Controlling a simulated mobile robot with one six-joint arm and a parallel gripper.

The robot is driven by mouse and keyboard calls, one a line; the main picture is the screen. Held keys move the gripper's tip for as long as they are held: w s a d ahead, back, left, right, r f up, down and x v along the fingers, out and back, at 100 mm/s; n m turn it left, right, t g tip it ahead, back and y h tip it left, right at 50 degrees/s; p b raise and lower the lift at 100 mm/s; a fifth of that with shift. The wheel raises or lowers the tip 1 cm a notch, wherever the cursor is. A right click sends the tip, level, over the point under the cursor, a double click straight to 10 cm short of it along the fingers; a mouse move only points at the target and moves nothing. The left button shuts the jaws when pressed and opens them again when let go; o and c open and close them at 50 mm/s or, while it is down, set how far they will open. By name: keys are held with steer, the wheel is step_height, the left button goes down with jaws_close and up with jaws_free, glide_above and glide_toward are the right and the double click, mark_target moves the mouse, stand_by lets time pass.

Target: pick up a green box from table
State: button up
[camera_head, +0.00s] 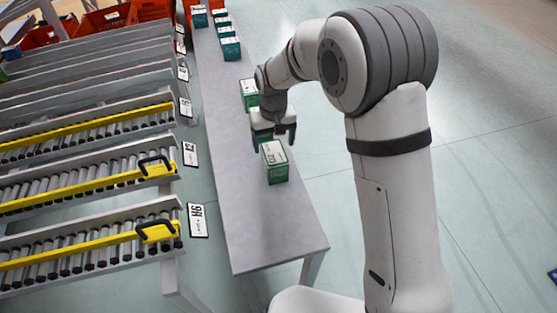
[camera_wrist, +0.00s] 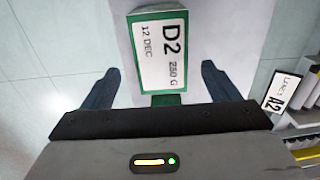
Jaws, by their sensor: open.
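A green box (camera_head: 274,162) with a white top label stands upright on the grey table (camera_head: 262,232). In the wrist view a green box (camera_wrist: 160,50) has a white label reading "D2", "250 G" and "12 DEC", and it lies ahead of the gap between my fingers. My gripper (camera_head: 273,136) is just above and behind the near green box in the head view. In the wrist view my gripper (camera_wrist: 159,83) shows two dark fingers spread apart with nothing held between them. Another green box (camera_head: 249,94) stands farther back, and one beside my gripper is partly hidden.
More green boxes (camera_head: 231,48) stand along the far part of the table. Roller racks (camera_head: 85,180) with yellow bars and label cards (camera_head: 198,220) lie to the left. Orange totes (camera_head: 105,20) are at the back left. The table's near end is clear.

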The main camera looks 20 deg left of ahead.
mark_target(275, 160)
steer(key=f, duration=0.2)
steer(key=f+p, duration=0.1)
steer(key=f, duration=0.4)
steer(key=shift+s+d+f, duration=0.15)
steer(key=shift+s+f, duration=0.1)
steer(key=shift+s, duration=0.05)
steer(key=c, duration=1.1)
